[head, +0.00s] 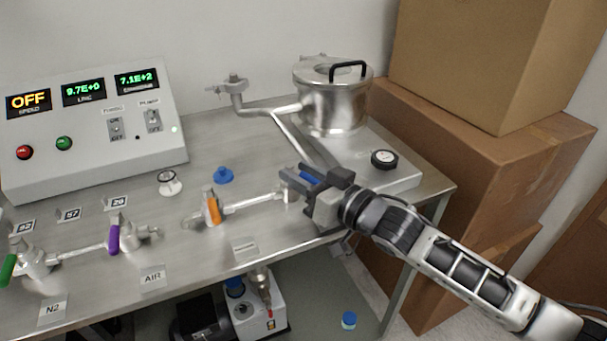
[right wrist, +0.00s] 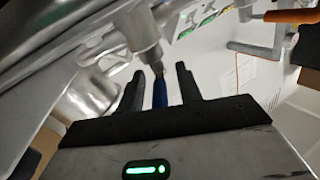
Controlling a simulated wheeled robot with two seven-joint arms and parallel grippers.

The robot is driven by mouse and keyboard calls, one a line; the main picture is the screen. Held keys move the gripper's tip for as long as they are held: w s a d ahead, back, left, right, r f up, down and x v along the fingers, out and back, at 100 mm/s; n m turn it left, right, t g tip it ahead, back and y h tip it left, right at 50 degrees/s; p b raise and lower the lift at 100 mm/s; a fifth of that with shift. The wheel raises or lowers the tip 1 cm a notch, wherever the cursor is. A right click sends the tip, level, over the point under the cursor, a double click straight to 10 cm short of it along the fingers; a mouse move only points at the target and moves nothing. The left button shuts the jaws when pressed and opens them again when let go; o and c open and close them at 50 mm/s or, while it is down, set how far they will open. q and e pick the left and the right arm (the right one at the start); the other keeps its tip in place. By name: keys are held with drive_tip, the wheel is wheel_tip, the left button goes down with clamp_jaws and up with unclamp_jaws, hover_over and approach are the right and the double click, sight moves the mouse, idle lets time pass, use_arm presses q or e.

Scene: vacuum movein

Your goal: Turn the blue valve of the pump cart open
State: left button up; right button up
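The blue valve handle (head: 309,178) is at the right end of the metal pipe on the cart's steel top (head: 262,233). My right gripper (head: 300,175) reaches in from the right with its fingers at this handle, which they partly hide in the head view. In the right wrist view the blue handle (right wrist: 160,93) stands between the two dark fingers of the right gripper (right wrist: 160,85). A gap shows on each side of it, so the gripper is open around the handle. My left gripper is not in view.
Along the pipes to the left are an orange-handled valve (head: 212,208), a purple one (head: 114,239) and a green one (head: 7,270). A steel chamber (head: 332,100) stands behind my gripper, a round gauge (head: 384,159) to its right. Cardboard boxes (head: 480,180) crowd the right side.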

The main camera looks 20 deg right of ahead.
drive_tip(key=shift+d, duration=0.1)
drive_tip(key=shift+s+d, duration=0.2)
drive_tip(key=shift+s, duration=0.15)
use_arm(q)
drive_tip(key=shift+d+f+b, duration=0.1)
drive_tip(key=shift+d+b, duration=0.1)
drive_tip(key=shift+b, duration=0.5)
use_arm(e)
drive_tip(key=v, duration=1.5)
drive_tip(key=shift+a, duration=0.1)
